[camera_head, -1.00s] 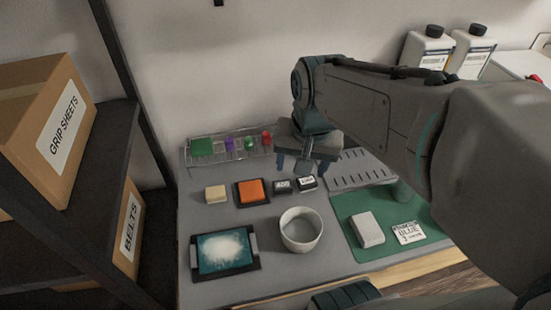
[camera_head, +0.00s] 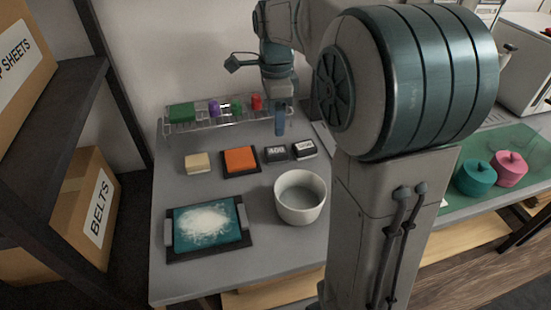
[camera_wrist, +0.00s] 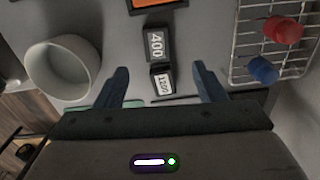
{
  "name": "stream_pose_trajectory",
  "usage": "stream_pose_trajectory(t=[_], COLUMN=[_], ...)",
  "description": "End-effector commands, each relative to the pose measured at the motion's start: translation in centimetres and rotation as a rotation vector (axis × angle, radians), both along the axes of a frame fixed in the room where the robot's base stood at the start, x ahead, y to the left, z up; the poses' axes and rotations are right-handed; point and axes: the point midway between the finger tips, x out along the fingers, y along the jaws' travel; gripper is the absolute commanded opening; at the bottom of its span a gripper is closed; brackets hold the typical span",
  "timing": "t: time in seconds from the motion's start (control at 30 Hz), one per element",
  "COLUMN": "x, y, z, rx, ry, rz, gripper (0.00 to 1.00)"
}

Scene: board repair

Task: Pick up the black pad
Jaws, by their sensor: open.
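Two small dark blocks with white labels lie side by side on the grey table. The one marked 400 (camera_head: 276,152) is dark grey and the one marked 1200 (camera_head: 305,149) looks black. In the wrist view the 400 block (camera_wrist: 156,44) is farther out and the 1200 block (camera_wrist: 161,79) lies between my open fingers. My gripper (camera_wrist: 159,74) is empty, with a finger apart on each side. In the head view my gripper (camera_head: 279,120) shows edge-on behind the blocks; its height above the table is hard to tell.
An orange pad (camera_head: 240,161) and cream block (camera_head: 198,163) lie left of the blocks. A white bowl (camera_head: 300,212) and a dark tray (camera_head: 170,256) are in front. A wire rack (camera_head: 190,126) stands behind; the wrist view shows red (camera_wrist: 282,30) and blue (camera_wrist: 262,70) items there.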

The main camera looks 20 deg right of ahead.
Motion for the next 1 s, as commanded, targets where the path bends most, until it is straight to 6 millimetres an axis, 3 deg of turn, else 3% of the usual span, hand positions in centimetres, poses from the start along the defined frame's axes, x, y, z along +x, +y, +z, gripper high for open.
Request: stream_pose_trajectory(t=[0.03,0.2,0.47,0.8,1.0], x=[-0.1,-0.1,-0.1,-0.6,-0.5], y=[0.0,0.0,0.0,-0.1,0.0], z=[-1.5,-4.3,-5.8,-10.4,-10.5], rx=[0.0,0.0,0.0,0.0,0.0], ry=[0.004,0.003,0.001,0.002,0.0], rz=[0.001,0.002,0.003,0.003,0.003], gripper=[0.64,0.64,0.64,0.64,0.64])
